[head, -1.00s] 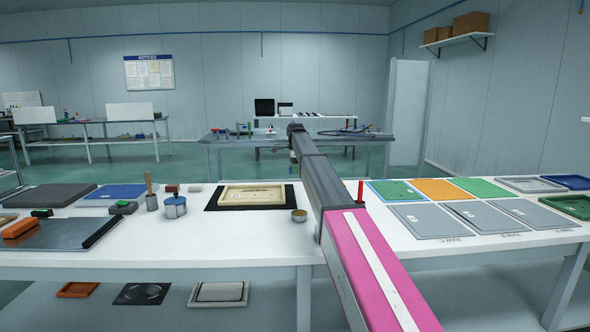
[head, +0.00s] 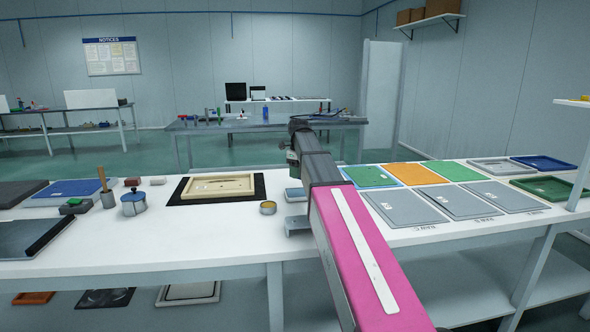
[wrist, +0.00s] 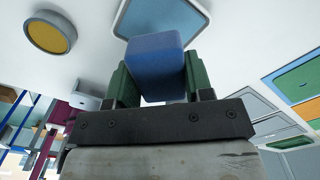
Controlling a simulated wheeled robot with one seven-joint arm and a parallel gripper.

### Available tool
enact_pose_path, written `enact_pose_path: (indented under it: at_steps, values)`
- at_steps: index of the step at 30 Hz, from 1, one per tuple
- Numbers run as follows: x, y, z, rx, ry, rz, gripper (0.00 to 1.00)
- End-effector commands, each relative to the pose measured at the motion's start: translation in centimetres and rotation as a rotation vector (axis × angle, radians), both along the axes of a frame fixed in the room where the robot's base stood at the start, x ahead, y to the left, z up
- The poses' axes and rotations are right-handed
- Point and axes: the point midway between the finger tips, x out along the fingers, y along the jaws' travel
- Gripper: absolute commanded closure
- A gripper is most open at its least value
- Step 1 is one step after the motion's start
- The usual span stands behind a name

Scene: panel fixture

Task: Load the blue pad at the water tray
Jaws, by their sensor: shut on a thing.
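The blue pad (wrist: 155,55) is a block held between the green-faced fingers of my gripper (wrist: 160,80) in the wrist view. The gripper is shut on it. The water tray (wrist: 135,14), a shallow blue tray with a pale rim, lies just beyond the pad in that view, and the pad covers part of it. Whether pad and tray touch cannot be told. In the head view the small water tray (head: 295,195) sits on the white table, just left of my arm. My arm largely hides the gripper there, and the pad cannot be made out.
A round yellow tin (head: 268,207) stands left of the tray. Green and orange sheets (head: 409,174) and grey plates (head: 404,207) cover the table on the right.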

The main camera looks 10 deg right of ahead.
Motion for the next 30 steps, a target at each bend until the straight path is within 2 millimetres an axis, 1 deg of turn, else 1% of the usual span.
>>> enact_pose_path:
  at_steps: [5, 18, 23, 30]
  values:
    - [0.0, 0.0, -1.0, -0.001, 0.001, 0.002, 0.72]
    - [0.0, 0.0, -5.0, 0.0, 0.0, 0.004, 0.72]
    - [0.1, 0.0, -5.7, 0.0, 0.0, 0.004, 0.72]
    - [0.1, 0.0, -5.7, 0.0, 0.0, 0.004, 0.72]
